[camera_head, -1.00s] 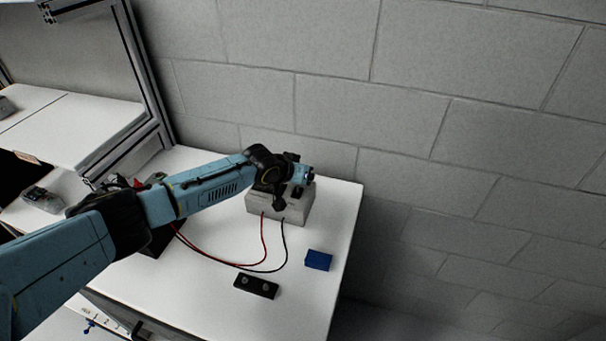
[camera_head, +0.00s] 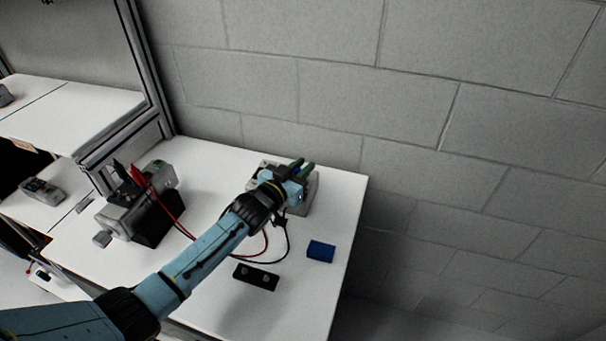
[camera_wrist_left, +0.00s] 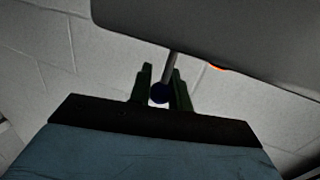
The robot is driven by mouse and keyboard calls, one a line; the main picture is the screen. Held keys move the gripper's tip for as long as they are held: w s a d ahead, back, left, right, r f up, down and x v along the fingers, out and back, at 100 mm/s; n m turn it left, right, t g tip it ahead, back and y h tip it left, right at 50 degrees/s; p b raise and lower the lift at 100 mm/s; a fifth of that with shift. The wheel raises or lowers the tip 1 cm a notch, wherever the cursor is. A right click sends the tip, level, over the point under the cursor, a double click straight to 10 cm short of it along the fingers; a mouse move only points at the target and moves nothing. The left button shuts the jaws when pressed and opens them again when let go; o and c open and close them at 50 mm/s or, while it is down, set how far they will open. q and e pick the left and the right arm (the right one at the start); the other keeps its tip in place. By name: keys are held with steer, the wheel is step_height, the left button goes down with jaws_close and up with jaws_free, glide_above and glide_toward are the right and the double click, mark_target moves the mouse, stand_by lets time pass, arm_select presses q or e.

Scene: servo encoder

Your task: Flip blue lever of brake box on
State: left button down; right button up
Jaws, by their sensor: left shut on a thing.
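The brake box (camera_head: 311,194) is a light grey box at the back right of the white table, partly covered by my left gripper. My left gripper (camera_head: 301,168) is over the box with its green fingertips pointing away. In the left wrist view, a dark blue round knob (camera_wrist_left: 159,93) on a thin metal rod sits between the two green fingers (camera_wrist_left: 161,88). The gripper is shut on this blue lever. The grey box (camera_wrist_left: 230,35) fills the upper right of that view. My right gripper is in neither view.
A grey machine (camera_head: 135,205) with red and black clips stands on the left, its wires running to the box. A blue block (camera_head: 321,251) and a black two-knob plate (camera_head: 256,277) lie in front of the box. A block wall (camera_head: 420,110) stands close behind.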

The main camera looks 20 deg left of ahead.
arm_select(q)
steer(key=shift+s+t+b, duration=0.35)
steer(key=shift+t+b, duration=0.35)
steer(key=shift+b, duration=0.4)
steer(key=c, duration=1.3)
jaws_free()
steer(key=v, duration=0.7)
steer(key=shift+s, duration=0.2)
steer(key=shift+a+f, duration=0.1)
steer(key=shift+a, duration=0.05)
